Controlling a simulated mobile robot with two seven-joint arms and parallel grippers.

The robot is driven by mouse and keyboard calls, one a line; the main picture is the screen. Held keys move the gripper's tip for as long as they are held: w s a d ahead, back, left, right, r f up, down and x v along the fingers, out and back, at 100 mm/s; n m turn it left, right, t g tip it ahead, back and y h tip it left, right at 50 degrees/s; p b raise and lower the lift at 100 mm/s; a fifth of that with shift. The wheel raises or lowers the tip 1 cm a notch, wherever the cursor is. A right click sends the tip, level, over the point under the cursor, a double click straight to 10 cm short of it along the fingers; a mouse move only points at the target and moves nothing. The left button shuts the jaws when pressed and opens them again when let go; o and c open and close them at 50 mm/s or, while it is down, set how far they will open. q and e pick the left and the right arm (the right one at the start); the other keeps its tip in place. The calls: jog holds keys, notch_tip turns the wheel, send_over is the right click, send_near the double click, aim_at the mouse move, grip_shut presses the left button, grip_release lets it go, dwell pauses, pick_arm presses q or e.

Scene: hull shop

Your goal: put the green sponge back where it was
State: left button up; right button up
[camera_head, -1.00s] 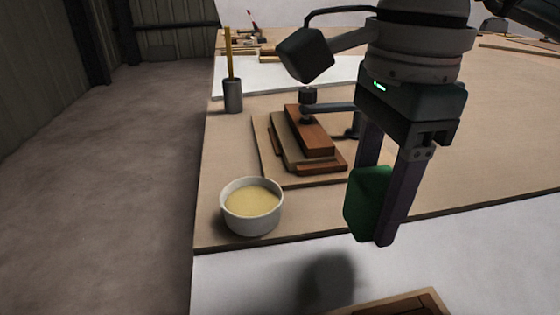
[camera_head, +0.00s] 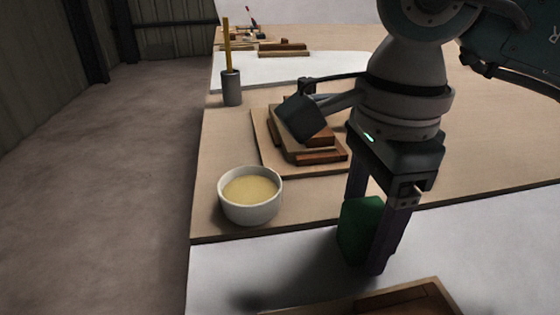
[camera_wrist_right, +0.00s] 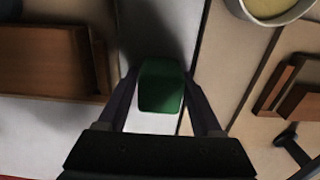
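The green sponge (camera_head: 360,228) is a dark green block held between the fingers of my right gripper (camera_head: 366,262). In the right wrist view the sponge (camera_wrist_right: 161,87) sits between both fingertips of the right gripper (camera_wrist_right: 163,95), over a white surface. The gripper is shut on it and points down, near the front edge of the brown board. Its shadow falls to the left on the white surface, and whether the sponge touches that surface I cannot tell. My left gripper is not in view.
A white bowl of pale yellow content (camera_head: 250,196) stands left of the gripper. Behind it are stacked wood pieces on a board (camera_head: 262,150) and a grey cup with a yellow stick (camera_head: 231,88). A wooden tray (camera_head: 385,303) lies at the front edge of view.

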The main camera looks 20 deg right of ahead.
aim_at(372, 210)
jog(key=shift+r+p, duration=0.3)
jog(key=shift+r, duration=0.3)
notch_tip(372, 210, up, 11)
jog(key=shift+r+p, duration=0.1)
jog(key=shift+p, duration=1.05)
